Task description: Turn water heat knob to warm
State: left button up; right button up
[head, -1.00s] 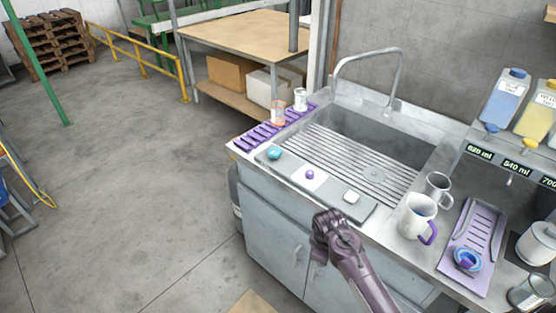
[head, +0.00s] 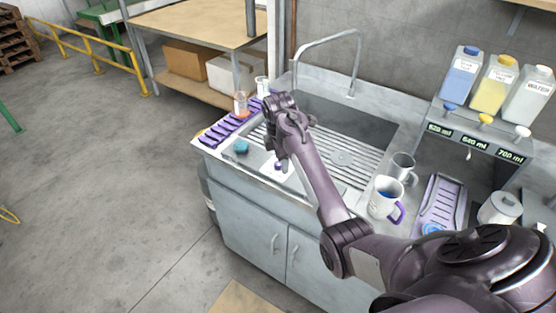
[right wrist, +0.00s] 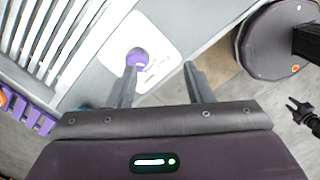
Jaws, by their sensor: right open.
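The purple round knob (head: 278,165) sits on a white plate on the sink's front ledge. In the right wrist view the knob (right wrist: 138,57) shows on its white plate (right wrist: 152,40); print beside it is too small to read. My right gripper (head: 279,150) is over the ledge, fingers downward. In the right wrist view my right gripper (right wrist: 160,70) is open and empty, its left finger overlapping the knob's lower edge. I cannot tell if they touch. A small dark shape (right wrist: 304,114) at the right edge looks like my left gripper; its jaws are unclear.
A teal item (head: 241,147) lies left of the knob. The faucet (head: 352,75) arches behind.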

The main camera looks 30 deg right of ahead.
aim_at(279, 163)
jog(key=w+r+n, duration=0.1)
jog(key=w+d+r+n+y, duration=0.1)
jog(key=w, duration=0.1)
jog(key=shift+r, duration=0.4)
jog(key=shift+w+d+r, duration=0.1)
jog(key=shift+w+r, duration=0.1)
jog(key=shift+r, duration=0.1)
jog(key=shift+n, duration=0.3)
notch_tip(279, 163, down, 6)
jog(key=shift+p, duration=0.85)
jog(key=shift+f, duration=0.8)
jog(key=c, duration=1)
